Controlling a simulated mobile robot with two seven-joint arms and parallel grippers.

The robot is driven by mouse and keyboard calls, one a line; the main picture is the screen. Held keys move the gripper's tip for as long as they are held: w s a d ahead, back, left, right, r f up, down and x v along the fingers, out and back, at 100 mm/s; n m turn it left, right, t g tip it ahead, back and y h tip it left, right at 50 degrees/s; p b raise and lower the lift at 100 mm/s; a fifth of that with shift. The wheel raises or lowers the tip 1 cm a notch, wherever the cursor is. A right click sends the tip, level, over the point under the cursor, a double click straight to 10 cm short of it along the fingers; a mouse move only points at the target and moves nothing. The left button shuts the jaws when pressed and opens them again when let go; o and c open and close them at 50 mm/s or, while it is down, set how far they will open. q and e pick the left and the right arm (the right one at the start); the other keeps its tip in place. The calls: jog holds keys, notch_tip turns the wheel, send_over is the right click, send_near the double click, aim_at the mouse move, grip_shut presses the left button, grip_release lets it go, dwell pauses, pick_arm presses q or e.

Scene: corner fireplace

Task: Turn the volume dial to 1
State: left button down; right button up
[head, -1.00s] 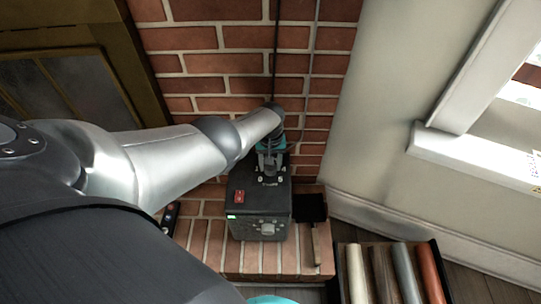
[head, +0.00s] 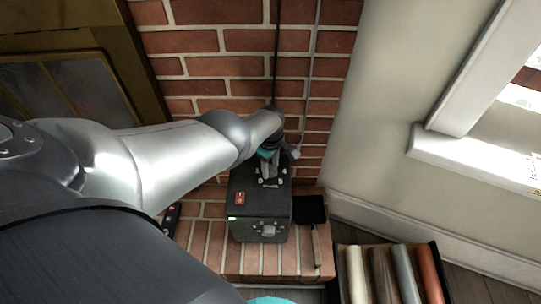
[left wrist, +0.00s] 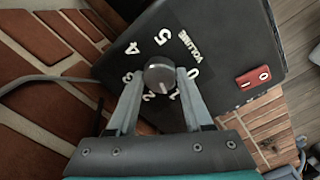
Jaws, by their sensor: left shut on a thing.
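The black speaker-like box (head: 258,214) stands on the brick ledge, with the volume dial on its top. In the left wrist view the round grey dial (left wrist: 159,70) sits inside an arc of white numbers 0 to 5 beside the word VOLUME. My left gripper (left wrist: 160,76) has a finger on either side of the dial and is shut on it. In the head view the left gripper (head: 269,170) comes down onto the box top and hides the dial. The dial's pointer direction is hard to tell. My right gripper is not in view.
A red switch (head: 240,198) marked 1 and 0 is on the box top. A grey knob (head: 268,231) is on its front. A crate of rolled items (head: 437,262) stands at the lower right. A brick wall (head: 250,60) rises behind; cables run down it.

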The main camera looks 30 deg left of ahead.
pick_arm(q)
jog(key=shift+n, duration=1.1)
jog(key=shift+c, duration=1.8)
grip_release()
jog(key=shift+o, duration=0.3)
jog(key=shift+r, duration=0.15)
